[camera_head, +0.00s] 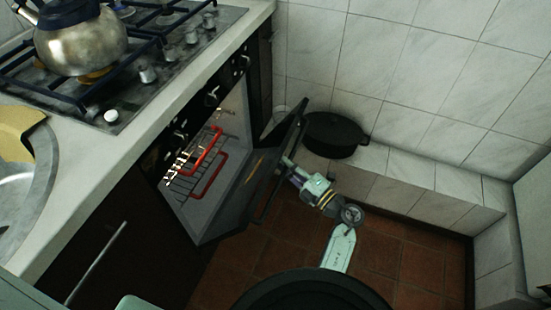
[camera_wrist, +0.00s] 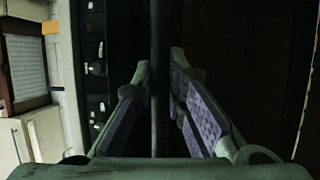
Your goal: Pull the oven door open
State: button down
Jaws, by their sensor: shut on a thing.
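The oven (camera_head: 225,187) stands under the hob, its grey inside showing a wire rack and glowing red heating elements. Its dark door (camera_head: 290,140) stands partly open, tilted away from the oven front. My gripper (camera_head: 287,163) is at the outer face of the door. In the wrist view the dark door handle (camera_wrist: 160,30) runs as a straight bar between the two fingers of my gripper (camera_wrist: 162,72), which is shut on it. In the head view my gripper and the door hide part of the handle.
A black pot (camera_head: 335,136) sits on a tiled ledge (camera_head: 400,170) behind the door. A kettle (camera_head: 80,40) stands on the hob (camera_head: 150,60). Red-brown floor tiles (camera_head: 395,262) show bare to the right of the door. The tiled wall closes off the back.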

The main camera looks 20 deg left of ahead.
jog(key=d+f+b, duration=0.3)
jog(key=d+f, duration=0.2)
jog(key=shift+d, duration=0.2)
jog(key=shift+s, duration=0.1)
jog(key=c, duration=1.6)
grip_release()
jog(key=v, duration=1.2)
jog(key=shift+c, duration=0.2)
